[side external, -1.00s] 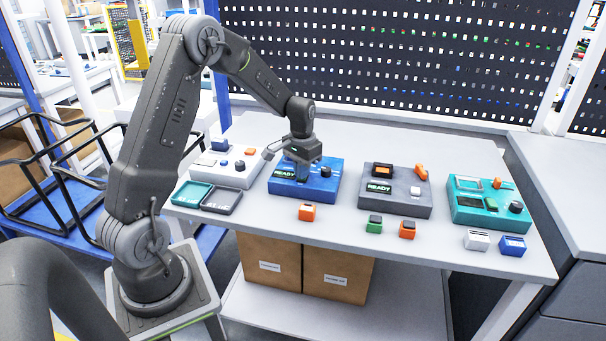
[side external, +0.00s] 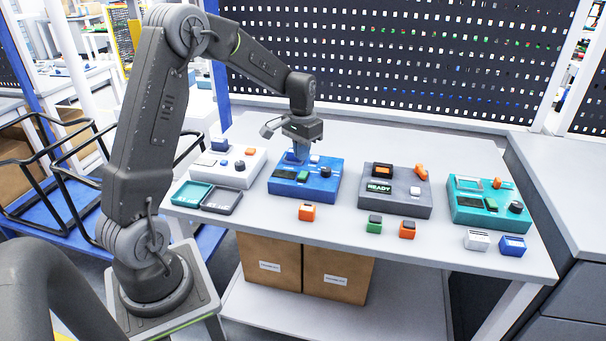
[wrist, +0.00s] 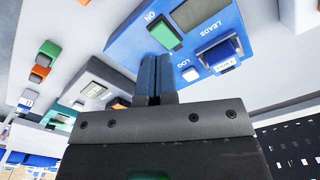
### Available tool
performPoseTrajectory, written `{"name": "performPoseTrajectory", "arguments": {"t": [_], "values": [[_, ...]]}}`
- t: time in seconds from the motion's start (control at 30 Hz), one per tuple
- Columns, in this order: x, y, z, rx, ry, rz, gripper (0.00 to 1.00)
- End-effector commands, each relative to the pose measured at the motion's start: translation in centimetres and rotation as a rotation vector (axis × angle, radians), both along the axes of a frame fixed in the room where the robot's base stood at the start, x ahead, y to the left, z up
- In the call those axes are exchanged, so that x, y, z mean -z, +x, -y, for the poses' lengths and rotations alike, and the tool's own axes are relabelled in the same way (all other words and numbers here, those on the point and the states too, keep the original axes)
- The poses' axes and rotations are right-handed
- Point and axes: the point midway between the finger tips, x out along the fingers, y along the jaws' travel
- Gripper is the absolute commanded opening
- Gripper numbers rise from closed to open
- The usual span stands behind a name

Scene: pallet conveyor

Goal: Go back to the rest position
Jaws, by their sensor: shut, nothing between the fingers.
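My gripper (side external: 297,157) is shut and empty, with its fingers pointing down just above the rear left part of the blue box (side external: 325,186). In the wrist view the two fingers (wrist: 155,75) are pressed together and overlap the picture of the blue box (wrist: 130,45). That box has a green switch (wrist: 165,32) by the word ON, a white button (wrist: 190,74) by LOG and a blue plug (wrist: 220,55) by LEADS. Its display (side external: 286,174) is dark. I cannot tell whether the fingertips touch the box.
A white box (side external: 240,177) stands left, a grey box (side external: 395,205) with a READY display and a teal box (side external: 490,215) right. Small trays (side external: 190,205) and several loose blocks (side external: 307,212) lie in front. A pegboard (side external: 400,60) stands behind.

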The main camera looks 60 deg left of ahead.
Motion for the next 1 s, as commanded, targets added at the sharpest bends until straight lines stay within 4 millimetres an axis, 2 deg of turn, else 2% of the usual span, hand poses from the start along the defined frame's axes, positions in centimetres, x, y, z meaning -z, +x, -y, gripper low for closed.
{"name": "performPoseTrajectory", "arguments": {"t": [0.13,0.47,0.57,0.67,0.77,0.9,1.0], "values": [[-0.8,0.0,0.0,0.0,0.0,0.001,0.0],[-1.0,0.0,0.0,0.0,0.0,0.0,0.0],[-1.8,-0.2,0.7,0.008,0.006,0.012,0.0],[-3.8,-0.8,2.7,0.027,0.021,0.043,0.0],[-6.6,-2.3,5.8,0.056,0.041,0.092,0.0],[-10.1,-5.4,10.4,0.102,0.066,0.173,0.0],[-11.9,-8.1,13.4,0.133,0.077,0.232,0.0]]}}
